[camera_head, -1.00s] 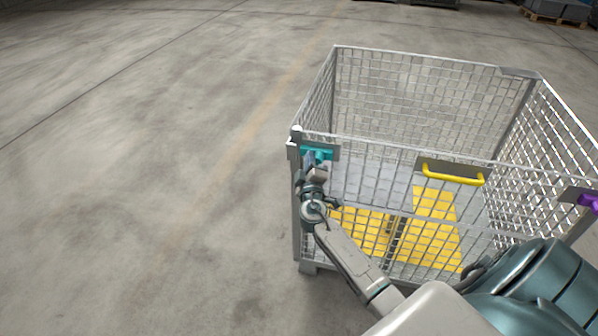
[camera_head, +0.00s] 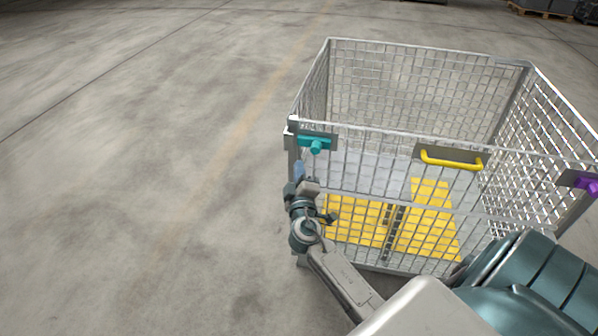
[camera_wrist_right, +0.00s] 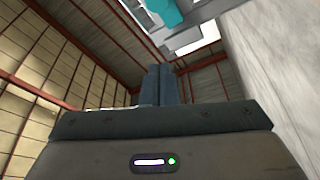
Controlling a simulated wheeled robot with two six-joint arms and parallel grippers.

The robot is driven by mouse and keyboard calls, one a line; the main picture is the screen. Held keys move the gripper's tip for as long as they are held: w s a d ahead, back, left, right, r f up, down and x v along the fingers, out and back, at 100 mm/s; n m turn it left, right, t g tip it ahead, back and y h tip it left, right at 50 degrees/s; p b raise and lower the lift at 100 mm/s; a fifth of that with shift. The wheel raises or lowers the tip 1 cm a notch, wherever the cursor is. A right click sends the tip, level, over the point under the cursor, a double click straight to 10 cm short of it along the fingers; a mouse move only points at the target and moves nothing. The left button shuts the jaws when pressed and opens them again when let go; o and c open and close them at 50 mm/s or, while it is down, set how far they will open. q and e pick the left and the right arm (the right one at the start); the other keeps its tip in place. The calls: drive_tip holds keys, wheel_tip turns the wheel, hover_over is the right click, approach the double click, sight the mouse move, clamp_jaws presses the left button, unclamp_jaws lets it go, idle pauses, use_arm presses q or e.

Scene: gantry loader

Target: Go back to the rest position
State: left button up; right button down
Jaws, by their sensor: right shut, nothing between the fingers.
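My right gripper (camera_head: 298,170) is in front of the left corner post of a wire mesh cage (camera_head: 410,135), a little below the teal latch (camera_head: 316,145). Its fingers are together and empty, apart from the latch. In the right wrist view the closed fingers (camera_wrist_right: 160,84) point up, and part of the teal latch (camera_wrist_right: 165,10) shows at the top edge. My left gripper is in neither view.
The cage front has a yellow handle (camera_head: 451,163) in the middle and a purple latch (camera_head: 583,181) at its right. Yellow panels (camera_head: 430,220) lie behind the front mesh. The concrete floor left of the cage is clear. A loaded pallet (camera_head: 541,10) stands far back right.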

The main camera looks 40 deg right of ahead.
idle(0.4)
